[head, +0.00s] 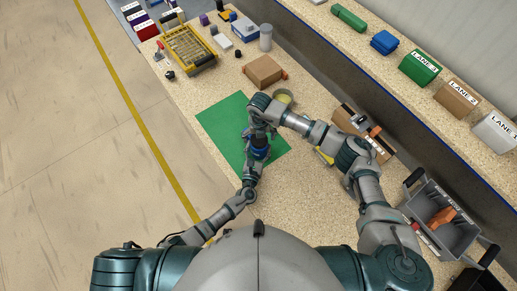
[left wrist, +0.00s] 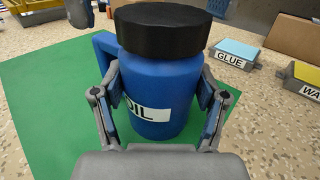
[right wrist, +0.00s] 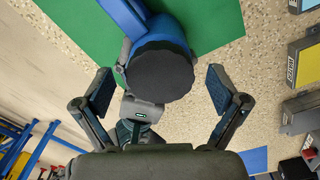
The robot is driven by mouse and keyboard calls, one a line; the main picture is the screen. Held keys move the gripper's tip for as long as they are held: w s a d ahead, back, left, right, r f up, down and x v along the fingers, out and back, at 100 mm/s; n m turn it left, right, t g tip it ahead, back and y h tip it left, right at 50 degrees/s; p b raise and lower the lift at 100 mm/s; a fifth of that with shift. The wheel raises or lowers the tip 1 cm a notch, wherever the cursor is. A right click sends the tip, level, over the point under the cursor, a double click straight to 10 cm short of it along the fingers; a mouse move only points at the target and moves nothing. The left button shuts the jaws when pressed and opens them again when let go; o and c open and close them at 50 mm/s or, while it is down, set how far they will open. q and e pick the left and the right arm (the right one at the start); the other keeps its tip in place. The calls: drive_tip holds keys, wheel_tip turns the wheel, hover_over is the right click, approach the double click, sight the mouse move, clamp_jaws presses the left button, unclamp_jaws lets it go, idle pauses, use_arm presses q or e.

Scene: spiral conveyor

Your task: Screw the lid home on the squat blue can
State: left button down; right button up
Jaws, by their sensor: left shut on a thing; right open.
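The squat blue can (left wrist: 160,85) has a side handle and a white label reading OIL; it shows partly in the head view (head: 260,153). A black lid (left wrist: 163,30) sits on top of it; I cannot tell how tightly. My left gripper (left wrist: 158,100) is shut on the can's sides, below the lid. My right gripper (right wrist: 160,88) is open, its fingers on either side of the lid (right wrist: 160,75) and apart from it in the right wrist view. In the head view my right arm hides most of the can and the lid.
A green mat (head: 215,125) lies under and beside the can. A cardboard box (head: 263,71), a yellow-framed rack (head: 188,48) and a grey cylinder (head: 266,38) stand farther back. A grey tote (head: 445,215) stands at the right. Labelled GLUE block (left wrist: 235,54) lies near the can.

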wheel_tip(320, 180, up, 12)
idle(0.4)
drive_tip(key=shift+w+f, duration=0.1)
use_arm(q)
unclamp_jaws()
drive_tip(key=v, duration=1.2)
idle(0.4)
